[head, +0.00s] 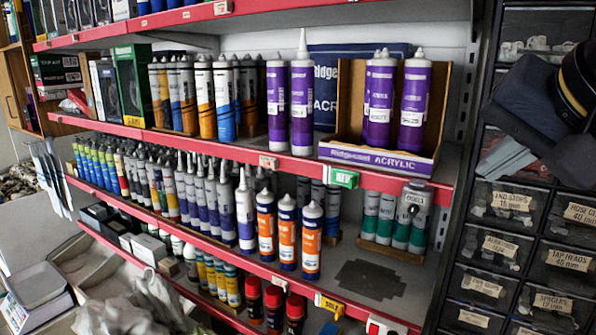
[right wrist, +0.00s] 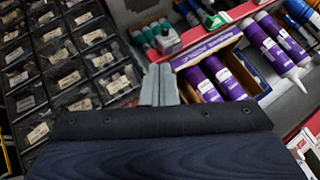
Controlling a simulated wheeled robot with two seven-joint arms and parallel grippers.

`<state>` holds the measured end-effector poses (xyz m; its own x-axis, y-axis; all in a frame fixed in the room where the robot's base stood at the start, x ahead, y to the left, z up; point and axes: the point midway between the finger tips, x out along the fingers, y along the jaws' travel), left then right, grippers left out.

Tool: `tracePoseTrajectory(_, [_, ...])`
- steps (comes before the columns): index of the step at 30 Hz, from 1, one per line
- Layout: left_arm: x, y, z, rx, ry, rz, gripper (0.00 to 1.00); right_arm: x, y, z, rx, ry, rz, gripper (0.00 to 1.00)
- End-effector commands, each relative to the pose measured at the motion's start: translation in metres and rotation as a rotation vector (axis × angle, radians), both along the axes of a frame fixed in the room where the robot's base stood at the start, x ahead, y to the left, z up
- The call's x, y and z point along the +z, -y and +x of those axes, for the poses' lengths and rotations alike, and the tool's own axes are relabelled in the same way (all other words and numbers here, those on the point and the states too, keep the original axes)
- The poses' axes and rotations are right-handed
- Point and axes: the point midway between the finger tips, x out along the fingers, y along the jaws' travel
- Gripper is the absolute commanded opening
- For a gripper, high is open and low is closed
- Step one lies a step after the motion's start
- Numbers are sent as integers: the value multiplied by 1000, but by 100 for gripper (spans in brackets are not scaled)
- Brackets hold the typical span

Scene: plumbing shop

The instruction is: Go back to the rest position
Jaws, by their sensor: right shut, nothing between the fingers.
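My right gripper (head: 497,160) is at the right of the head view, in front of the black drawer cabinet. Its dark blue arm comes in from the right edge. In the right wrist view, its grey fingers (right wrist: 159,84) are together with nothing between them. They point toward the shelf and are apart from the purple cartridges in the picture. My left gripper is not in view.
Red-edged shelves (head: 240,150) hold many cartridges, including a cardboard box (head: 375,157) of purple ones. The drawer cabinet (head: 505,240) stands right of the shelves, behind my right arm. A bare dark patch (head: 370,280) shows on the lower shelf.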

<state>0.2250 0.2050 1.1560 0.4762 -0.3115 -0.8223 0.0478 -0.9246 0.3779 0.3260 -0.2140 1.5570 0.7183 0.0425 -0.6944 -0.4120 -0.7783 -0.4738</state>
Motion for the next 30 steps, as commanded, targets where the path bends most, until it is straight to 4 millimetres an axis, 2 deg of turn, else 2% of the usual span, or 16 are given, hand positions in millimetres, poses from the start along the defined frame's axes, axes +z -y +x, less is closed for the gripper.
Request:
tracePoseTrajectory(8, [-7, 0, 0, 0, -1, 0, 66, -46, -3, 1, 79, -35, -108, 0])
tracePoseTrajectory(14, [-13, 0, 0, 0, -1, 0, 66, -104, 0, -1, 169, -84, -195, 0])
tracePoseTrajectory(17, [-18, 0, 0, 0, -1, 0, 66, -148, 4, -6, 229, -120, -228, 0])
tracePoseTrajectory(20, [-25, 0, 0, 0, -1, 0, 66, -211, 11, -17, 302, -166, -241, 0])
tracePoseTrajectory(21, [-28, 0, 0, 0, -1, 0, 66, -240, 13, -24, 334, -181, -236, 0])
tracePoseTrajectory(24, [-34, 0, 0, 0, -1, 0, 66, -311, 15, -45, 406, -208, -197, 0])
tracePoseTrajectory(27, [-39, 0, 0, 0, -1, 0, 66, -369, 11, -67, 457, -212, -146, 0])
tracePoseTrajectory(30, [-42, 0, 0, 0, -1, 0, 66, -411, 3, -85, 488, -205, -98, 0])
